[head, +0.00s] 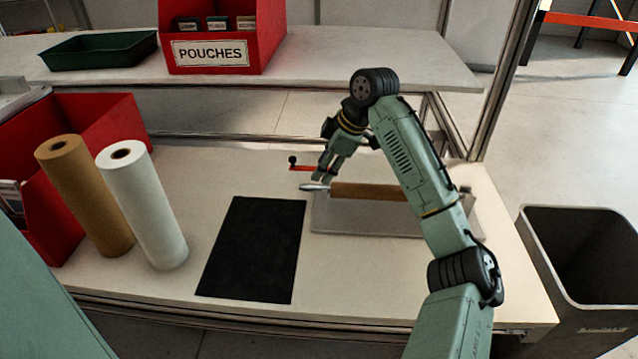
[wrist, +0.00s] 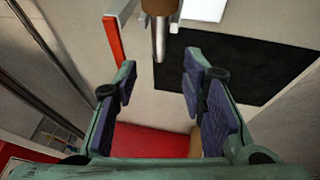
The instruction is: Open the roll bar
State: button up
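The roll holder is a flat grey base (head: 330,218) on the bench. A brown roll (head: 370,191) lies across it, and its silver rod end (head: 314,187) sticks out to the left. A short red bar (head: 302,168) with a black knob (head: 292,160) lies just behind the rod end. My gripper (head: 322,177) hangs over the holder's left end, near both. In the wrist view my gripper (wrist: 159,70) is open, with the silver rod end (wrist: 159,40) in line with the gap. The red bar (wrist: 113,42) shows beyond the left finger. I cannot tell whether anything touches.
A black mat (head: 252,250) lies left of the holder. A white roll (head: 145,205) and a brown upright roll (head: 85,195) stand by a red bin (head: 110,120) at left. A shelf with a pouches bin (head: 270,30) is behind. A grey waste bin (head: 585,225) stands right.

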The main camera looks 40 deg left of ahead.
aim_at(311, 185)
jog(key=x, duration=0.7)
jog(key=shift+a+f, duration=0.1)
jog(key=shift+f, duration=0.2)
jog(key=shift+c, duration=0.3)
grip_shut()
